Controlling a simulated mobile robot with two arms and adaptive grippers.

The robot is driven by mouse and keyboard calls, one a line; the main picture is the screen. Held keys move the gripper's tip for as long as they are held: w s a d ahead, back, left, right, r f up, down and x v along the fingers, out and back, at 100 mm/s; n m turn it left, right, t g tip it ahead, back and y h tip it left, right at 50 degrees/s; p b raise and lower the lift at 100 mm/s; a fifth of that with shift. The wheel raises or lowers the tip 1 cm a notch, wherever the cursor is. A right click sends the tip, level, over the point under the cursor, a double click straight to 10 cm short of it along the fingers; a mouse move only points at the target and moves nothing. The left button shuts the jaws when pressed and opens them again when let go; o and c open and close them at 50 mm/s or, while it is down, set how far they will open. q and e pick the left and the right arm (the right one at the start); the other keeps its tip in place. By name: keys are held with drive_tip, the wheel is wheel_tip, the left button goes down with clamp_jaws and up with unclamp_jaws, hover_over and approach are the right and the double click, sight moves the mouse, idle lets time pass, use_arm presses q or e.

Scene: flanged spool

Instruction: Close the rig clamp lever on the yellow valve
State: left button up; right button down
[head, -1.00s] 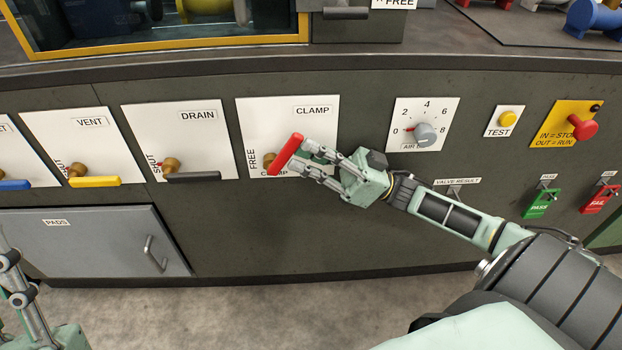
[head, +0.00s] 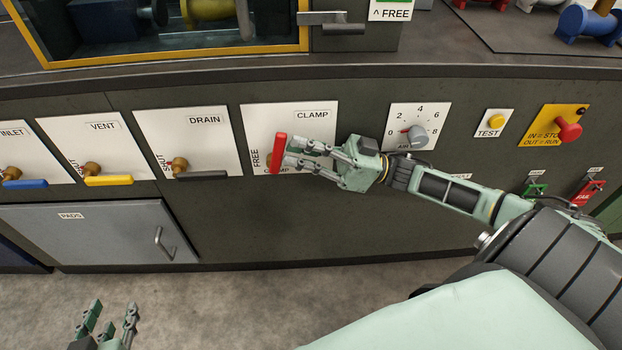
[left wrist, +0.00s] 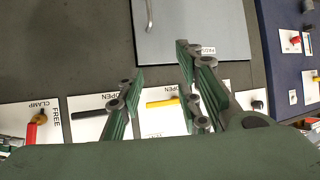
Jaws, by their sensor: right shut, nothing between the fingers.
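The red clamp lever (head: 277,150) stands nearly upright on the white CLAMP plate (head: 318,118), between the FREE mark at its left and the partly hidden CLAMP mark below. It also shows in the left wrist view (left wrist: 32,133). My right gripper (head: 290,153) is shut and empty, its fingertips just right of the lever; I cannot tell whether they touch it. My left gripper (head: 112,316) is open and empty, low at the front left, far from the lever. A yellow part (head: 244,18) shows behind the yellow-framed window; I cannot tell whether it is the yellow valve.
Left of the clamp are the black DRAIN handle (head: 202,176), the yellow VENT handle (head: 108,180) and the blue INLET handle (head: 25,184). The air dial (head: 417,135), yellow TEST button (head: 496,122) and red stop knob (head: 569,131) are to the right. Floor space in front is clear.

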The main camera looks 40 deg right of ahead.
use_arm(q)
drive_tip(key=s+a+f+g+y+p, duration=0.1)
drive_tip(key=s+a+f+g, duration=0.1)
drive_tip(key=s, duration=0.5)
drive_tip(key=s+a+f+g+y+p, duration=0.1)
drive_tip(key=s+a+f+g+p, duration=0.1)
drive_tip(key=s+f+g, duration=0.3)
drive_tip(key=shift+s+g, duration=0.5)
drive_tip(key=shift+s, duration=0.55)
use_arm(e)
drive_tip(key=shift+w+a+r, duration=0.2)
drive_tip(key=shift+a+r, duration=0.1)
drive_tip(key=shift+r, duration=0.2)
drive_tip(key=shift+w+a+r, duration=0.2)
drive_tip(key=shift+a+r, duration=0.1)
drive_tip(key=shift+r, duration=0.2)
use_arm(q)
drive_tip(key=shift+a, duration=0.1)
drive_tip(key=shift+w+a+f, duration=0.1)
drive_tip(key=shift+a, duration=0.1)
use_arm(e)
drive_tip(key=f+v, duration=0.1)
drive_tip(key=v, duration=1.1)
drive_tip(key=shift+s, duration=0.15)
drive_tip(key=shift+f, duration=0.15)
